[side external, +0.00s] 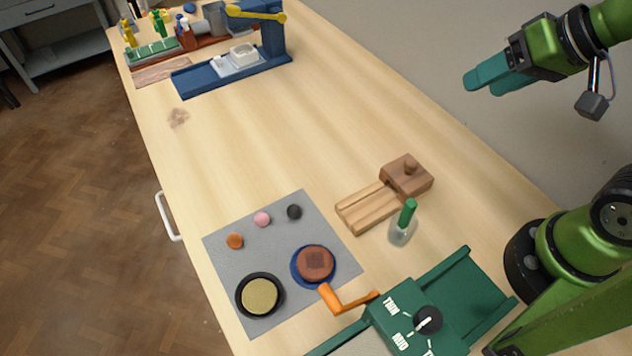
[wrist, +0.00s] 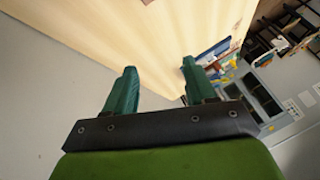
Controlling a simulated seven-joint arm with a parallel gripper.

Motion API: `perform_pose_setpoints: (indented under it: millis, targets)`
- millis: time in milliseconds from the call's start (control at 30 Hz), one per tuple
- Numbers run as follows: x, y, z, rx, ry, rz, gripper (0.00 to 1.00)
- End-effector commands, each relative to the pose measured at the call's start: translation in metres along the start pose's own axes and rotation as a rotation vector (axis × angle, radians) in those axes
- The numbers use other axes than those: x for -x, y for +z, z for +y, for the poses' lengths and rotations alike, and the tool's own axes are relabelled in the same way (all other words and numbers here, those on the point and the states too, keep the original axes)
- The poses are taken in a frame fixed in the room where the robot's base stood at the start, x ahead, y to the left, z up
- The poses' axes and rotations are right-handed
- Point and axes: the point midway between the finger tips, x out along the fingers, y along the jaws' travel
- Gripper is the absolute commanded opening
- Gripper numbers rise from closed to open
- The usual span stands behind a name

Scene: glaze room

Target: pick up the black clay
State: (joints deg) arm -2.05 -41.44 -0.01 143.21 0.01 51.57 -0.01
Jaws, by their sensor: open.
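The black clay (side external: 294,212) is a small dark ball on the grey mat (side external: 225,254), near its far right corner. A pink ball (side external: 262,219) and an orange ball (side external: 235,241) lie in a row to its left. My gripper (side external: 474,84) is up at the top right, far from the black clay and well above the table. Its teal fingers are apart and empty in the wrist view (wrist: 158,82). The black clay does not show in the wrist view.
Beside the clay balls are a blue dish with a brown disc (side external: 315,263) and a black dish (side external: 260,294). A wooden block tool (side external: 385,192), a green-capped bottle (side external: 404,222) and a green machine (side external: 415,315) stand right of the mat. The table's middle is clear.

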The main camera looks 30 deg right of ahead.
Motion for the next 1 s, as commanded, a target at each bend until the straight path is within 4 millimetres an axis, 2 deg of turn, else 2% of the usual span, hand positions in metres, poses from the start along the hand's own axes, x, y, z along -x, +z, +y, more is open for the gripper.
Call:
perform_pose_setpoints:
  millis: [33, 167, 400, 600, 733, 867, 1000]
  targets:
    - [-0.009, 0.004, -0.006, 0.023, -0.001, -0.045, 0.55]
    - [-0.029, 0.001, -0.036, 0.116, -0.006, -0.156, 0.55]
    - [-0.079, 0.000, -0.118, 0.281, 0.036, -0.376, 0.55]
    - [-0.130, 0.024, -0.190, 0.381, 0.121, -0.516, 0.55]
    - [-0.158, 0.045, -0.230, 0.413, 0.192, -0.565, 0.55]
    - [-0.173, 0.053, -0.256, 0.396, 0.250, -0.573, 0.55]
    - [-0.166, 0.040, -0.266, 0.331, 0.275, -0.549, 0.55]
